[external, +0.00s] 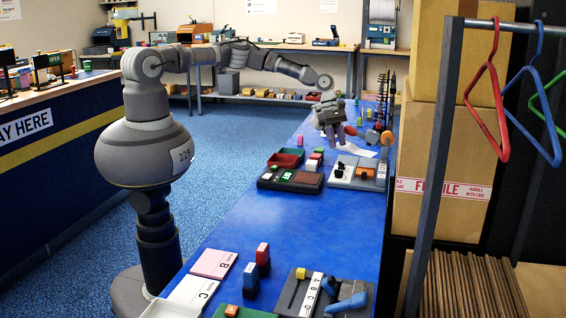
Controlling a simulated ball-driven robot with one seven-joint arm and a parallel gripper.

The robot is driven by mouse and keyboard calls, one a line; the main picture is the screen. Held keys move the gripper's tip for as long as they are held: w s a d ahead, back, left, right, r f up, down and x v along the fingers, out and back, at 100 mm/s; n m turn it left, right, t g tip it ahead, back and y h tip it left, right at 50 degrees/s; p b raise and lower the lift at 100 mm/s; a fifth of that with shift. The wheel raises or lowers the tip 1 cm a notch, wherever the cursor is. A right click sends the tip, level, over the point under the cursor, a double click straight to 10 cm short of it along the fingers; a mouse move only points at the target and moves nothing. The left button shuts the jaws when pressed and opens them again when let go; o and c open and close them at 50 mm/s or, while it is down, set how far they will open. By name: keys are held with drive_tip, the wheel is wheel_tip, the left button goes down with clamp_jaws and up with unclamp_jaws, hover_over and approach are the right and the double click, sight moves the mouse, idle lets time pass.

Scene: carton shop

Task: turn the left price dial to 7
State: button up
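My gripper (336,138) hangs over the far part of the blue bench (290,215), pointing down. Its fingers are small in this view, and I cannot tell whether they are open or shut. I see nothing clearly held in it. I cannot make out the left price dial or any number on it; the gripper and wrist cover part of that area. A white sheet or plate (358,148) lies just right of and below the gripper. Small coloured parts (372,137) stand right of the gripper, too small to identify.
Nearer stand a grey panel (346,183) with dark and orange parts and a black tray (272,183) with red bins. A lettered panel (297,305) with a blue lever is at the front. Tall cartons (440,150) and a hanger rack (446,130) bound the right. Mid-bench is clear.

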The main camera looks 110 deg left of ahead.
drive_tip(key=shift+s+a+r, duration=0.15)
drive_tip(key=shift+r, duration=0.35)
